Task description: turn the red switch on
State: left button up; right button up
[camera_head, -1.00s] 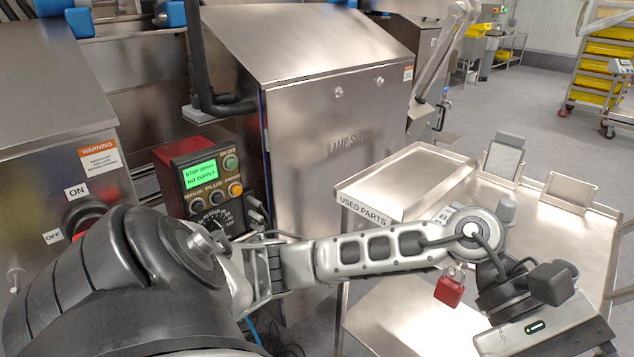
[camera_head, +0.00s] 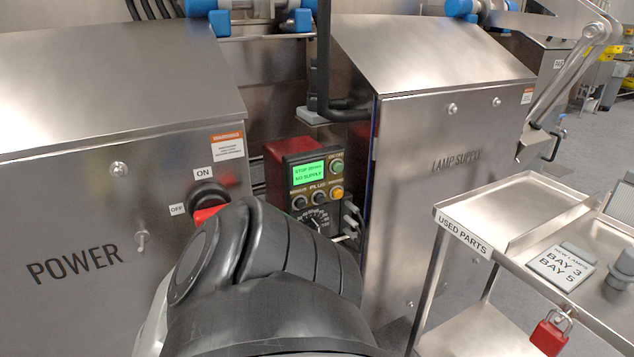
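The red switch (camera_head: 206,214) is on the front of the steel POWER cabinet (camera_head: 75,215) at left. Its round black base (camera_head: 208,194) shows between an ON label (camera_head: 203,174) above and an OFF label (camera_head: 178,209) to the left. My black arm covers the lower right of the red part, so I cannot tell its full angle. Neither of my grippers is in view; only the upper part of one arm shows at bottom middle.

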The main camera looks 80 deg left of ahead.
aim_at(207, 205)
jog(key=u, duration=3.05)
jog(key=k, duration=1.3)
jog(key=u, duration=0.75)
jog(key=i, duration=1.55)
jog(key=z, duration=0.9)
